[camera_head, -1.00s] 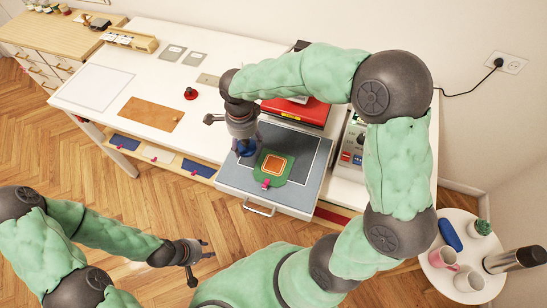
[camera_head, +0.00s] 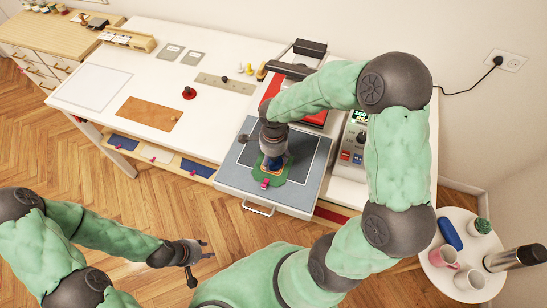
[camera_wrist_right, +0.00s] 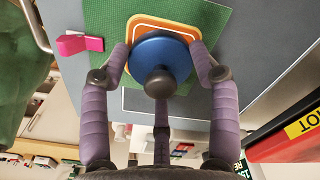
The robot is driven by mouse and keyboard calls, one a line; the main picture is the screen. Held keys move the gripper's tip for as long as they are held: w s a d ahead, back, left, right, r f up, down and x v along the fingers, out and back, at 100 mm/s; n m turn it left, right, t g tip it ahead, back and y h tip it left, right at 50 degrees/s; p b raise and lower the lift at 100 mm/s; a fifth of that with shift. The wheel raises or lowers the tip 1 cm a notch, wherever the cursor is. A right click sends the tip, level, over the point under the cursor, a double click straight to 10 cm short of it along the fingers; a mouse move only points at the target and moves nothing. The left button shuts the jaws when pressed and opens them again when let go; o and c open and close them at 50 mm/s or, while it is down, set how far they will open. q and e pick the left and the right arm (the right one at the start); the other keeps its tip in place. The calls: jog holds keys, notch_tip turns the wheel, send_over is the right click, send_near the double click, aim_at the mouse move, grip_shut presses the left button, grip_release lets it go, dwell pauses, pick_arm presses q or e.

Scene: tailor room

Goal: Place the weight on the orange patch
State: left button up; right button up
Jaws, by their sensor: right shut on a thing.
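The weight is a blue disc with a dark round knob (camera_wrist_right: 160,60). My right gripper (camera_head: 273,163) is shut on it, with fingers on both sides of the disc in the right wrist view. The orange patch (camera_wrist_right: 139,25) lies on a green cloth (camera_wrist_right: 102,20), directly beneath or very near the weight. The weight covers part of the patch; whether it touches the patch I cannot tell. In the head view the gripper hides most of the patch. My left gripper (camera_head: 206,249) is empty and open, over the floor at lower left.
The green cloth lies on a grey platen (camera_head: 310,178) with a handle in front. A pink clip (camera_wrist_right: 80,44) is at the cloth's edge. The red press (camera_head: 315,117) stands behind. A red-knobbed piece (camera_head: 189,93) and a brown mat (camera_head: 150,114) are on the white table.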

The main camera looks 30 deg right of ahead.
jog(key=shift+f, duration=0.15)
jog(key=shift+f, duration=0.1)
jog(key=o, duration=1.5)
jog(key=shift+r, duration=0.25)
notch_tip(320, 180, up, 12)
jog(key=p, duration=0.1)
jog(key=shift+f, duration=0.1)
